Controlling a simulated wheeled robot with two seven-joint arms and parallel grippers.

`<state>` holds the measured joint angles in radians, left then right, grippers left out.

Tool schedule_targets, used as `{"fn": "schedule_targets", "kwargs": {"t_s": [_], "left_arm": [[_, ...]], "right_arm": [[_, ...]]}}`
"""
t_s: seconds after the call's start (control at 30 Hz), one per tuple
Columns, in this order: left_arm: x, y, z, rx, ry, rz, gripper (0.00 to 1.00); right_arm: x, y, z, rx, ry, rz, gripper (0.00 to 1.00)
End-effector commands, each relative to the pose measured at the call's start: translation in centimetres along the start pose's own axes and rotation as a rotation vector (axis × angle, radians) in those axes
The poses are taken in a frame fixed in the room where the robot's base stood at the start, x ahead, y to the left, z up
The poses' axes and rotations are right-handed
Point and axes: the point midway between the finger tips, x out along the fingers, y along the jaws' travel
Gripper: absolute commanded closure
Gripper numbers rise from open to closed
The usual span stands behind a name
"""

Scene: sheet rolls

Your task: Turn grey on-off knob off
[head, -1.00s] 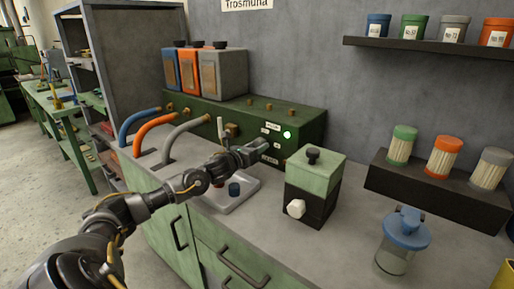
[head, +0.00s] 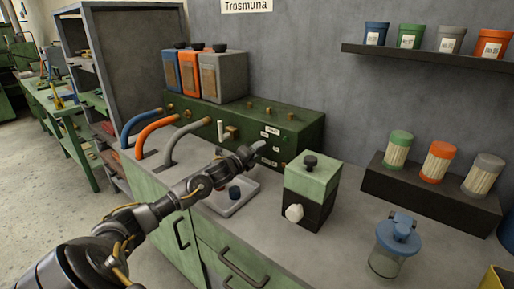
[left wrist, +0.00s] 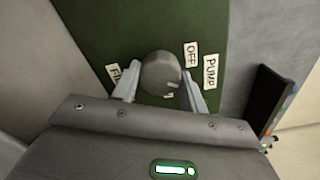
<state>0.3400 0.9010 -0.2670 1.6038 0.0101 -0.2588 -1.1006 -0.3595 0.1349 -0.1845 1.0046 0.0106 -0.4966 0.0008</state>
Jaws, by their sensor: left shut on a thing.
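The grey knob (left wrist: 160,73) is a round grey cap on the front of the green pump panel (left wrist: 85,25), and it sits between my fingers in the left wrist view. My left gripper (left wrist: 158,88) is shut on the knob. White labels read OFF (left wrist: 191,54) and PUMP (left wrist: 210,70), and another label is partly covered by a finger. In the head view my left gripper (head: 243,159) reaches the front of the green box (head: 195,112) and hides the knob. The indicator lamp (head: 290,144) on the box looks dark. My right gripper is not in view.
A green and black box (head: 312,180) with a white knob stands just right of my gripper. A blue-lidded jar (head: 392,245) is farther right. A grey tray (head: 222,206) lies below my arm. Blue, orange and grey hoses (head: 185,137) curve up at left.

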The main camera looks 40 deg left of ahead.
Motion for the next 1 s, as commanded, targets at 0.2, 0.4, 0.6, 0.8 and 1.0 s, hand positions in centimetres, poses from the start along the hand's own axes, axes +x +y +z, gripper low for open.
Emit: {"fn": "schedule_targets", "kwargs": {"t_s": [0.2,0.4,0.6,0.8,1.0], "left_arm": [[0.0,-0.2,0.1,-0.202,0.0,0.003,0.8],[0.0,-0.2,0.1,-0.365,-0.001,0.002,0.8],[0.0,-0.2,0.1,-0.488,-0.001,0.003,0.8],[0.0,-0.2,0.1,-0.564,0.0,0.002,0.8],[0.0,-0.1,0.0,-0.598,0.0,0.001,0.8]], "right_arm": [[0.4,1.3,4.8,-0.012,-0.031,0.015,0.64],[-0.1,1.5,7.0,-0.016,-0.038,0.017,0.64],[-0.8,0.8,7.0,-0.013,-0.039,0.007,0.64],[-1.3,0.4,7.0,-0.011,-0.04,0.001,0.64],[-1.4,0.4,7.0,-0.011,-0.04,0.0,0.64]]}}
